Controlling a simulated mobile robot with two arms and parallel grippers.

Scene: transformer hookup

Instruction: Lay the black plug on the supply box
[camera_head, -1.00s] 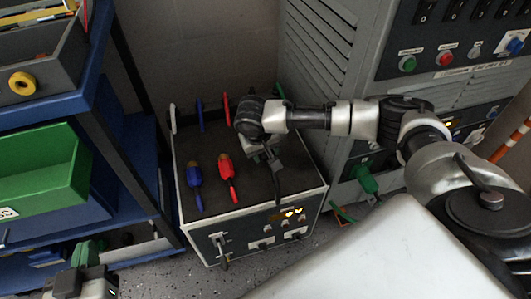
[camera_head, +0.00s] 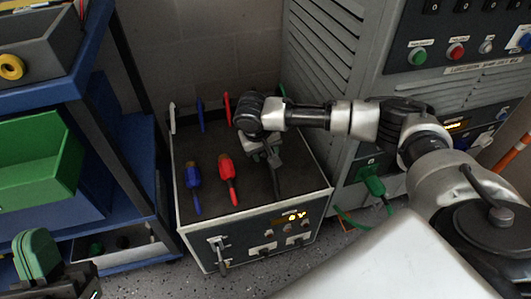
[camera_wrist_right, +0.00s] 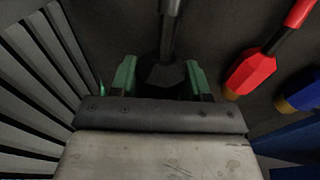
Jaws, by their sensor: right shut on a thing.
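The supply box (camera_head: 215,225) is a grey box with a dark top and a front panel with a lit display. My right gripper (camera_head: 268,152) is over the right part of its top, pointing down. It is shut on the black plug (camera_head: 276,176), which also shows between the green fingertips in the right wrist view (camera_wrist_right: 163,72). The plug is at or just above the box top; I cannot tell whether it touches. My left gripper (camera_head: 40,258) is at the lower left, partly cut off, and its opening is unclear.
A blue plug (camera_head: 194,178) and a red plug (camera_head: 226,170) lie on the box top, left of my right gripper. A green plug (camera_head: 373,182) sits in the grey cabinet (camera_head: 345,60) at right. A blue shelf with a green bin (camera_head: 35,160) stands at left.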

